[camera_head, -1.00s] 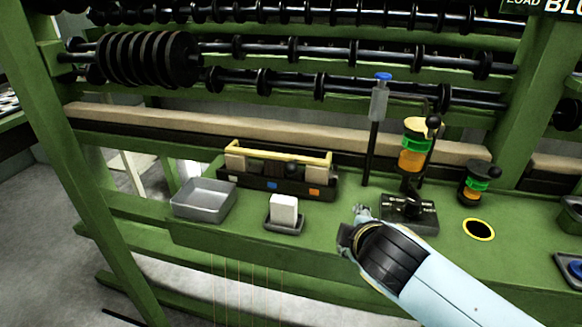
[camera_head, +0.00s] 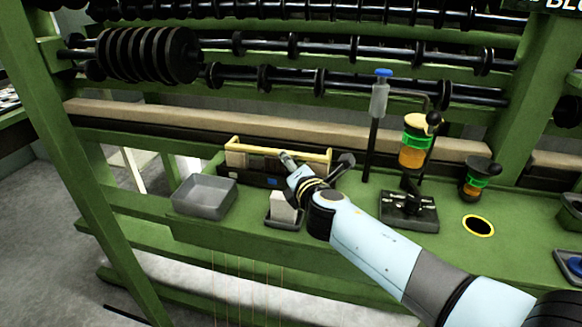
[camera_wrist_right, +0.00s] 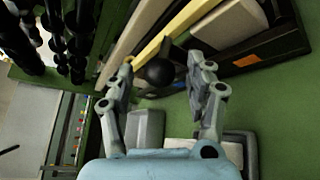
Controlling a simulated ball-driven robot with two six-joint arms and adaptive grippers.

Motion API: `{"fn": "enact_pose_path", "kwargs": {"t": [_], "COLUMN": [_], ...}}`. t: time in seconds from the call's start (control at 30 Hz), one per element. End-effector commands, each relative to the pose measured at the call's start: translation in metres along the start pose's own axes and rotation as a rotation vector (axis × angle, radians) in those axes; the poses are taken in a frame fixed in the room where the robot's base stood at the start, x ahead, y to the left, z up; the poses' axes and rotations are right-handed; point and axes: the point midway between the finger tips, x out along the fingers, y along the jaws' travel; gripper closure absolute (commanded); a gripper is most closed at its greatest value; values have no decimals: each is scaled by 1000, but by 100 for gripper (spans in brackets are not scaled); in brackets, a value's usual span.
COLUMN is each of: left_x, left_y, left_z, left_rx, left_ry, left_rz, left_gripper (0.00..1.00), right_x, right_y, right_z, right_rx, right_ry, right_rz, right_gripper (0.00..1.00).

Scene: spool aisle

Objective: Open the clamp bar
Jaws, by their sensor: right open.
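The clamp bar (camera_head: 262,145) is a yellow bar above a black holder (camera_head: 228,179) with several tan and brown blocks, on the green shelf. In the right wrist view the yellow bar (camera_wrist_right: 163,35) runs diagonally beyond the fingers. A black ball knob (camera_wrist_right: 160,73) shows between the two fingers, and I cannot tell whether they touch it. My right gripper (camera_head: 317,161) is open at the right part of the holder, hiding the knob in the head view. It also shows in the right wrist view (camera_wrist_right: 161,68). My left gripper is out of view.
A grey tray (camera_head: 204,197) stands left. A white block (camera_head: 283,205) in a small dark tray is close below my right wrist. A blue-topped post (camera_head: 380,95), an orange-green lamp (camera_head: 414,150) and a black box (camera_head: 409,212) stand right. Spool rods (camera_head: 300,47) run behind.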

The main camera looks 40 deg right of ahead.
Motion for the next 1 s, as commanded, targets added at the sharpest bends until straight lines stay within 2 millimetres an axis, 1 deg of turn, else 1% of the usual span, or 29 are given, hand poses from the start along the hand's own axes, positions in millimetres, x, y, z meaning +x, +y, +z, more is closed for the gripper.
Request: {"fn": "enact_pose_path", "kwargs": {"t": [0.03, 0.17, 0.47, 0.87, 0.9, 1.0], "left_x": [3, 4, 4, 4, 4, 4], "left_y": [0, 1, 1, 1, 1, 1], "left_z": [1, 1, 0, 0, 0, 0], "left_rx": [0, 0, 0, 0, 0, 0], "left_ry": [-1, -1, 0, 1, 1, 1], "left_rz": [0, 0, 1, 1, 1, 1], "left_gripper": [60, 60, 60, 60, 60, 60], "right_x": [7, 16, 18, 18, 18, 18], "right_y": [-1, -1, 0, 0, 0, 0], "right_z": [-1, -1, 0, 0, 0, 0], "right_rx": [-1, 1, 2, 2, 2, 2], "right_ry": [0, 1, 1, 0, 0, 0], "right_rz": [0, 0, -1, -1, -1, -1], "right_gripper": [45, 45, 45, 97, 100, 100]}}
